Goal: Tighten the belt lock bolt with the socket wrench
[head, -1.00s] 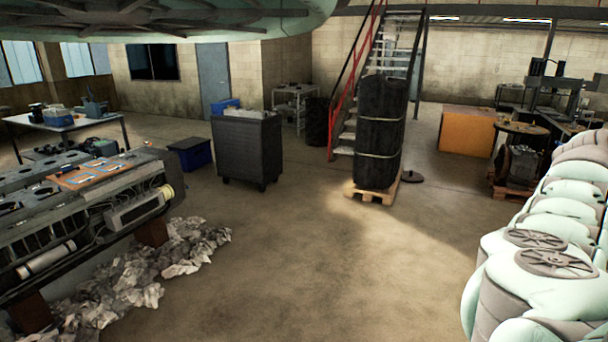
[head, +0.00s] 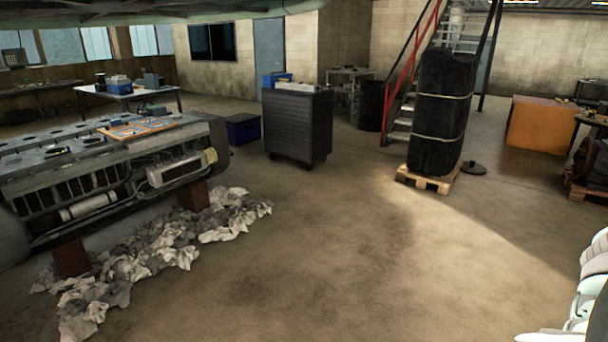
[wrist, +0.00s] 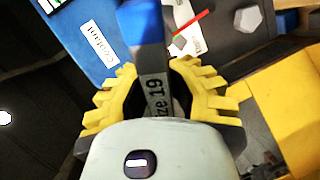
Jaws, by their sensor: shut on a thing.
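The large engine (head: 110,178) stands at the left in the head view, raised on brown blocks. I cannot make out the belt lock bolt in either view. My gripper does not show in the head view.
In the wrist view, a blue surface labelled "Coolant" (wrist: 85,40) lies beyond the fingers. Crumpled rags (head: 130,268) lie along the engine's base. A dark tool cabinet (head: 297,125) and a wrapped stack on a pallet (head: 440,115) stand farther back. The middle floor is clear.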

